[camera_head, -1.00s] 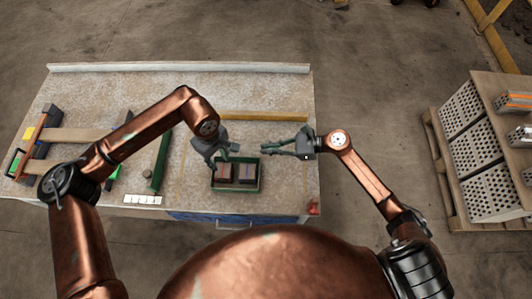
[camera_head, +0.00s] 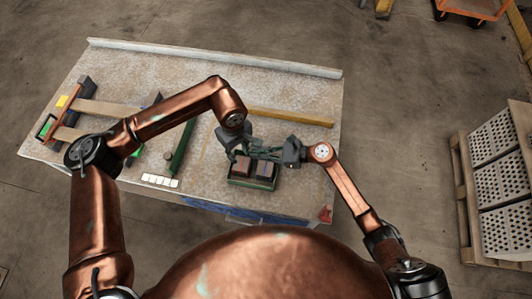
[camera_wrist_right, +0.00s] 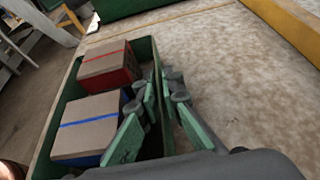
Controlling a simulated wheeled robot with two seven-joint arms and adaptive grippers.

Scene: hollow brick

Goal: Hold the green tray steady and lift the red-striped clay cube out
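The green tray (camera_head: 238,182) sits near the front edge of the workbench and also shows in the right wrist view (camera_wrist_right: 45,150). In it, side by side, are the red-striped clay cube (camera_head: 244,165), on the left, and a blue-striped cube (camera_head: 265,170). In the right wrist view the red-striped cube (camera_wrist_right: 107,65) is farther and the blue-striped cube (camera_wrist_right: 88,128) nearer. My right gripper (camera_wrist_right: 164,90) is open and empty, its fingers beside the cubes around the tray's far side. My left gripper (camera_head: 236,153) is at the tray's back left corner; its fingertips are unclear.
A long green bar (camera_head: 181,148) lies left of the tray, and a yellow bar (camera_head: 290,117) lies behind it. Wooden boards (camera_head: 105,109) occupy the bench's left. A small red object (camera_head: 325,213) is at the front right corner. A pallet of perforated blocks (camera_head: 495,175) stands right.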

